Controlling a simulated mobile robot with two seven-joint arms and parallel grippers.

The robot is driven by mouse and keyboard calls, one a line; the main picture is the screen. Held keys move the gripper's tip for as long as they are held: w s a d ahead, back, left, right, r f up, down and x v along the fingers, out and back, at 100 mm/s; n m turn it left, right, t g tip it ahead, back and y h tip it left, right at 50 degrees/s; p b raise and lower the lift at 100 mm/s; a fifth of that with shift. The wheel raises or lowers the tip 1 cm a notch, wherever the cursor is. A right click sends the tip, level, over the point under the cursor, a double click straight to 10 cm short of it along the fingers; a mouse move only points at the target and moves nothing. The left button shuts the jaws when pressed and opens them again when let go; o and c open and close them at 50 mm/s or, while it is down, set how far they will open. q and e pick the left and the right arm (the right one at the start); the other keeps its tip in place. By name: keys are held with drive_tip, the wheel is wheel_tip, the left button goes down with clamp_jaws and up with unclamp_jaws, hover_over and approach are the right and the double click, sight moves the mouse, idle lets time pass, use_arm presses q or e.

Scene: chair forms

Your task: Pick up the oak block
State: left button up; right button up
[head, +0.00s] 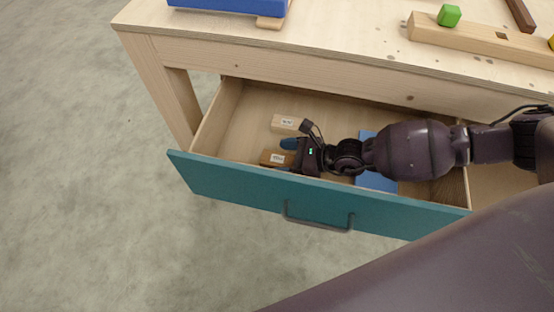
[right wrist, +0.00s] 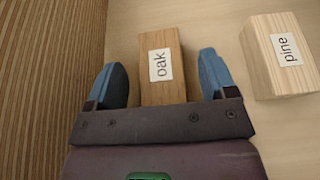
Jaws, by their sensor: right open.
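The oak block (right wrist: 162,66) is brown with a white label reading "oak". In the right wrist view it lies between the two blue fingers of my right gripper (right wrist: 164,74), which is open, with a gap on each side. In the head view the oak block (head: 269,158) lies on the floor of the open drawer near its front, partly hidden by my right gripper (head: 284,152), which reaches in from the right. My left gripper is not in view.
A paler pine block (right wrist: 283,58) lies to the right in the wrist view; it also shows behind in the head view (head: 278,121). The teal drawer front (head: 240,195) and wooden side walls enclose them. A blue flat thing (head: 375,180) lies under my arm.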

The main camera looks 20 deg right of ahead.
drive_tip(key=shift+w+a+f, duration=0.2)
drive_tip(key=shift+w+a, duration=0.1)
drive_tip(key=shift+a, duration=0.1)
drive_tip(key=c, duration=1)
drive_tip(key=shift+r, duration=0.15)
